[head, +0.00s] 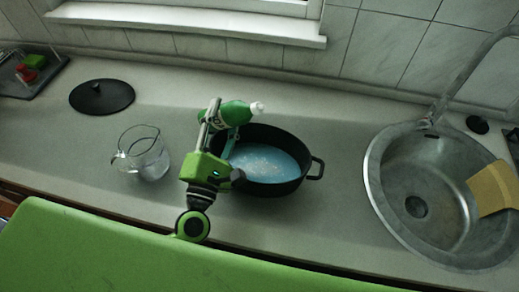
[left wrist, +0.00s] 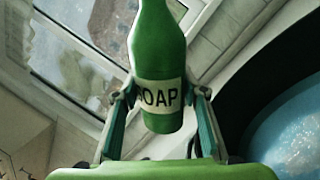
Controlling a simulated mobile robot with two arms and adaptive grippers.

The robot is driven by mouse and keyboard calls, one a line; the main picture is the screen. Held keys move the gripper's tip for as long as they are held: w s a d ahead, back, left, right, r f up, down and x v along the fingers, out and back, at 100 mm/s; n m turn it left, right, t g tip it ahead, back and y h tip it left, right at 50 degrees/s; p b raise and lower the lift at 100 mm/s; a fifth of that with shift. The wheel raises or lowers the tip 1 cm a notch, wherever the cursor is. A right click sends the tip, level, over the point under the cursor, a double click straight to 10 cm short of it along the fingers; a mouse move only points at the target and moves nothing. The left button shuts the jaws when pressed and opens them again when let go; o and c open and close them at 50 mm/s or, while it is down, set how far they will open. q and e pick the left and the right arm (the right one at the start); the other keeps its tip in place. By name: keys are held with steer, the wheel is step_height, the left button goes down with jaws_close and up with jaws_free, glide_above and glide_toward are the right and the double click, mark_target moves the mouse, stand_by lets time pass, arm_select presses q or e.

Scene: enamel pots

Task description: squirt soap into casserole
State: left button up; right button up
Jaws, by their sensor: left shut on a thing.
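A green soap bottle with a white cap (head: 236,112) lies tilted nearly sideways above the casserole's back left rim, its cap toward the right. My left gripper (head: 220,126) is shut on it. In the left wrist view the bottle (left wrist: 160,60) and part of its label show between the two fingers (left wrist: 160,108). The black casserole (head: 312,168) stands on the counter and holds bluish liquid with pale foam or specks. Part of its left side is hidden by my gripper. The casserole's dark rim and blue contents (left wrist: 290,130) also show at the right of the wrist view. My right gripper is not in view.
A glass jug (head: 143,153) stands left of my arm. A black lid (head: 101,96) lies behind it. A dark tray (head: 45,78) with red and green items is at far left. A steel sink (head: 415,165) with a yellow cloth or sponge (head: 494,188) is at right.

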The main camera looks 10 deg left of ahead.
arm_select(q)
steer(key=shift+a+m, duration=0.3)
steer(key=shift+m, duration=0.3)
stand_by(1.0)
steer(key=shift+w+a+m+h+b, duration=0.1)
steer(key=shift+a+m+h+b, duration=0.15)
steer(key=shift+m+h+b, duration=0.25)
stand_by(1.1)
steer(key=shift+a+f+m+t+b, duration=0.2)
steer(key=shift+f+m+b, duration=0.2)
steer(key=shift+m, duration=0.2)
steer(key=shift+a+f+m+t+b, duration=0.15)
steer(key=shift+f+m+b, duration=0.2)
steer(key=shift+m, duration=0.25)
stand_by(1.8)
steer(key=shift+w+a+r+m+h, duration=0.15)
steer(key=shift+a+m+h, duration=0.1)
steer(key=shift+m+h, duration=0.4)
stand_by(1.1)
